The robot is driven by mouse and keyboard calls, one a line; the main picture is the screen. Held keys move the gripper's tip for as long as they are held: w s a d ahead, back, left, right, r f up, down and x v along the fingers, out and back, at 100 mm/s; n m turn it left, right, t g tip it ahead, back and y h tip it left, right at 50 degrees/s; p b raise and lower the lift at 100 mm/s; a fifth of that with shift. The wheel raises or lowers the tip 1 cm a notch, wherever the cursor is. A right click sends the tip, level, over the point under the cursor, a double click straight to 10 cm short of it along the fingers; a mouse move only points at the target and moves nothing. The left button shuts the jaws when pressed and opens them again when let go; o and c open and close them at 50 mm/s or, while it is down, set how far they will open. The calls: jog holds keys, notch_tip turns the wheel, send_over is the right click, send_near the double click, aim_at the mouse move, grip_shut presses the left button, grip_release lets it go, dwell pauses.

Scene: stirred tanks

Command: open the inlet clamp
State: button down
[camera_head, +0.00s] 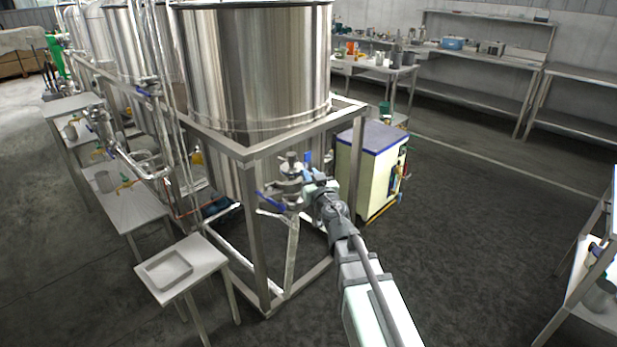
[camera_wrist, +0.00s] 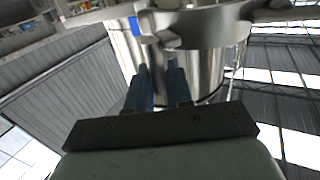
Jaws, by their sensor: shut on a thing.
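The inlet clamp (camera_head: 289,190) is a metal fitting with blue-handled valve parts, on an upright pipe beside the frame of the large steel tank (camera_head: 255,65). In the wrist view the clamp (camera_wrist: 200,27) is a pale metal ring across the top, with a knob-like part and a blue piece at its left. My gripper (camera_head: 310,183) reaches the clamp from its right side. Its two blue fingers (camera_wrist: 160,75) point up at the clamp and are shut on part of it. The exact part between the fingertips is hard to make out.
A blue-handled lever (camera_head: 270,202) sticks out left of the clamp. The tank's steel frame (camera_head: 251,225) stands close by. A small table with a tray (camera_head: 167,270) is at the lower left. A cream cabinet (camera_head: 367,165) stands behind my arm.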

jog(key=shift+w+d+f+n+g+y, duration=0.1)
jog(key=shift+w+d+n+g+y, duration=0.4)
jog(key=shift+n+g+y, duration=0.8)
jog(key=shift+w+d+f+n+g+y, duration=0.1)
jog(key=shift+w+d+n+g+y, duration=0.15)
jog(key=shift+d+n+g+y, duration=1.05)
jog(key=shift+w+d+n+g+y, duration=0.1)
jog(key=shift+w+n+g+y, duration=0.6)
jog(key=shift+y, duration=1.2)
jog(key=shift+s+n, duration=0.3)
jog(key=shift+s, duration=0.1)
jog(key=c, duration=1.2)
grip_release()
jog(key=shift+r, duration=0.1)
jog(key=v, duration=1.3)
jog(key=shift+s+d, duration=0.2)
jog(key=shift+d, duration=0.15)
